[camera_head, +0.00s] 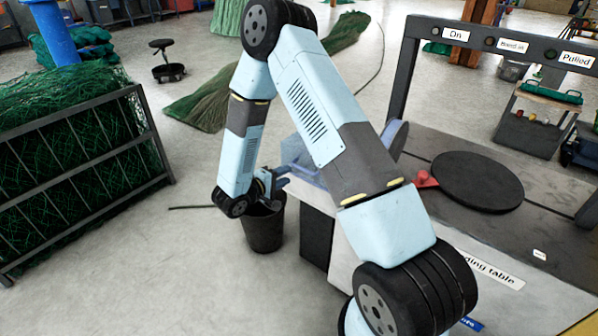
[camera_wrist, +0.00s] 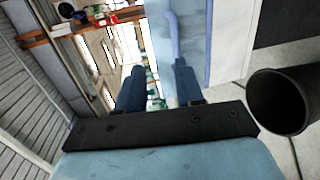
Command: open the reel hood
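The reel hood (camera_head: 291,150) seems to be the pale blue, see-through cover beside the table, largely hidden behind my arm. A lavender-blue bar (camera_wrist: 174,35), probably its handle or edge, runs down to the right finger in the wrist view, along a pale panel (camera_wrist: 193,25). My gripper (camera_head: 281,177) is at the hood's near left side, above a black bucket. In the wrist view my gripper (camera_wrist: 160,72) has its two blue fingers apart with nothing clearly held between them. Whether the right finger touches the bar cannot be told.
The black bucket (camera_head: 264,228) stands under my gripper and also shows in the wrist view (camera_wrist: 283,102). The table (camera_head: 455,160) carries a black disc (camera_head: 477,181), a red knob (camera_head: 426,180) and a labelled frame (camera_head: 512,43). A net cage (camera_head: 75,165) stands left; floor between is clear.

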